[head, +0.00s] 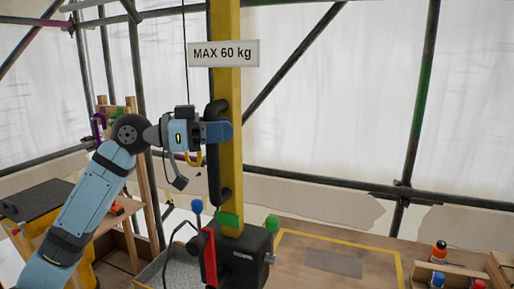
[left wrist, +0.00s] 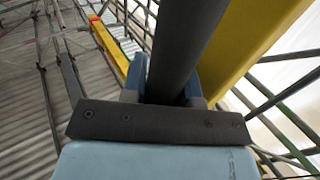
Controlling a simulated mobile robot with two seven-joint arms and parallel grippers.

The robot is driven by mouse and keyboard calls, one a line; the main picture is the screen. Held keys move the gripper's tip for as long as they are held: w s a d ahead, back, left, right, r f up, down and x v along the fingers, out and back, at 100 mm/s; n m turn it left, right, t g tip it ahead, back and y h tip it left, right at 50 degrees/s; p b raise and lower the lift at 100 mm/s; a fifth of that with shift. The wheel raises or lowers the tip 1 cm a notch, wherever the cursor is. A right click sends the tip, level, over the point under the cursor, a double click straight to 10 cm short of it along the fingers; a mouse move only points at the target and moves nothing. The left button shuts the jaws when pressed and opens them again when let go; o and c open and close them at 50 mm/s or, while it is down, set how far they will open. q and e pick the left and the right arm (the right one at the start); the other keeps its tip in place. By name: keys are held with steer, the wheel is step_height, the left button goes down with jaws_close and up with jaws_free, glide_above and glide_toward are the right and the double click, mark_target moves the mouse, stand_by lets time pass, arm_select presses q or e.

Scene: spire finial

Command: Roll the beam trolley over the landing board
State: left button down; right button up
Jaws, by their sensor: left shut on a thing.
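My left gripper (head: 220,132) is shut on a long black handle (head: 215,180) fixed to the left side of a yellow post (head: 228,95). In the left wrist view the dark bar of the handle (left wrist: 187,45) runs between my fingers, with the yellow post (left wrist: 245,40) close beside it on the right. The beam trolley cannot be made out; the top of the post is out of frame. A yellow-outlined board area (head: 284,234) lies to the right of the post's foot; I cannot tell if it is the landing board. My right gripper is not in view.
A "MAX 60 kg" sign (head: 223,53) is on the post. A black box (head: 246,258) with a red lever (head: 209,258) stands at its foot. Scaffold tubes (head: 423,95) and white sheeting surround the place.

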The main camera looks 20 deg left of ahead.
arm_select(q)
steer(key=a+b, duration=0.4)
steer(key=a, duration=0.8)
steer(key=shift+w, duration=0.2)
steer(key=shift+a+r, duration=0.1)
steer(key=shift+a, duration=0.05)
steer(key=c, duration=1.2)
jaws_free()
steer(key=shift+o, duration=0.2)
steer(key=shift+a, duration=0.2)
